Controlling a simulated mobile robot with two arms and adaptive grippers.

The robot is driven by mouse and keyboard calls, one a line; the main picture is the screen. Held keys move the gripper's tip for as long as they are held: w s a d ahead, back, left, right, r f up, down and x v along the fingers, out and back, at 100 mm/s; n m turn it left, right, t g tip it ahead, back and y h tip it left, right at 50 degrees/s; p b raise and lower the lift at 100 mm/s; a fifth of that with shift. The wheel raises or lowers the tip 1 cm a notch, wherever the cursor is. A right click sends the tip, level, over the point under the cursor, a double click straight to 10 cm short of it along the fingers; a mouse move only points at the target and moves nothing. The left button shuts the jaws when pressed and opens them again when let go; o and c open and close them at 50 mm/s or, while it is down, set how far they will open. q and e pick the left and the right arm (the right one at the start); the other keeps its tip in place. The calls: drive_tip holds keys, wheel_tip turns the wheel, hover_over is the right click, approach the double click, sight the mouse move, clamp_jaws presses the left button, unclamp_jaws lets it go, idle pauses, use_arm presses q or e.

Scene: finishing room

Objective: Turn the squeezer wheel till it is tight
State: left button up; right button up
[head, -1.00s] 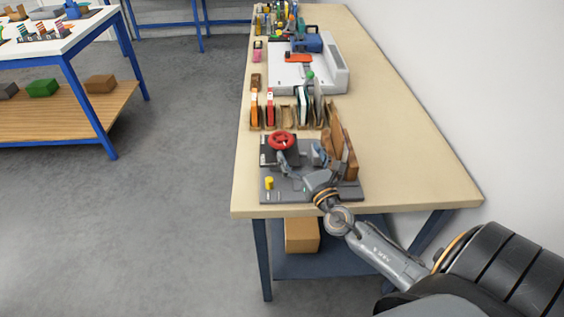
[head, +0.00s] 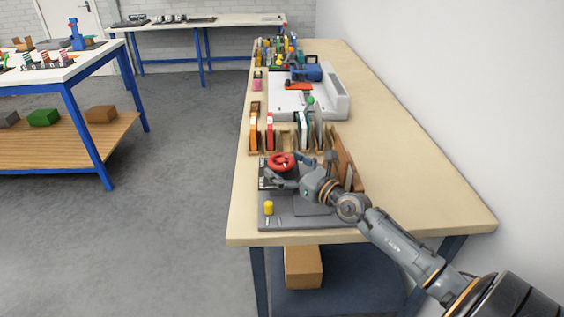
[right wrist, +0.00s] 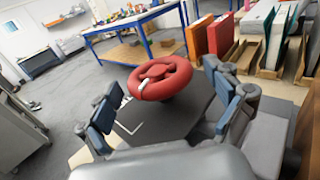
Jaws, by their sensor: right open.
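The red squeezer wheel (head: 281,160) sits on a dark block at the back left of a grey base board (head: 290,222) on the near end of the bench. In the right wrist view the wheel (right wrist: 160,79) shows as a thick red ring with a small pale mark on its near side. My right gripper (head: 303,171) is open just right of the wheel. In the right wrist view its blue-padded fingers stand apart, one on each side of the wheel, with no visible contact. What lies under the wheel is mostly hidden. My left gripper is not in view.
A yellow cylinder (head: 268,208) stands at the front left of the board. Brown upright boards (head: 345,163) stand close behind my right gripper. A rack of orange, red and pale slabs (head: 269,130) is behind the wheel. The bench's right side (head: 420,190) is clear.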

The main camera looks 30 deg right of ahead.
drive_tip(key=shift+w+a, duration=0.1)
drive_tip(key=shift+w, duration=0.45)
drive_tip(key=c, duration=1.2)
drive_tip(key=shift+r+p, duration=0.2)
drive_tip(key=shift+p, duration=0.3)
drive_tip(key=m+h+p, duration=0.1)
drive_tip(key=h+p, duration=0.1)
drive_tip(key=p, duration=0.3)
drive_tip(key=m+h+p, duration=0.1)
drive_tip(key=h+p, duration=0.1)
drive_tip(key=p, duration=0.3)
drive_tip(key=shift+r+m, duration=0.35)
drive_tip(key=shift+m, duration=0.05)
drive_tip(key=shift+f+m+h+p, duration=0.35)
drive_tip(key=shift+h+p, duration=0.1)
drive_tip(key=shift+h, duration=0.15)
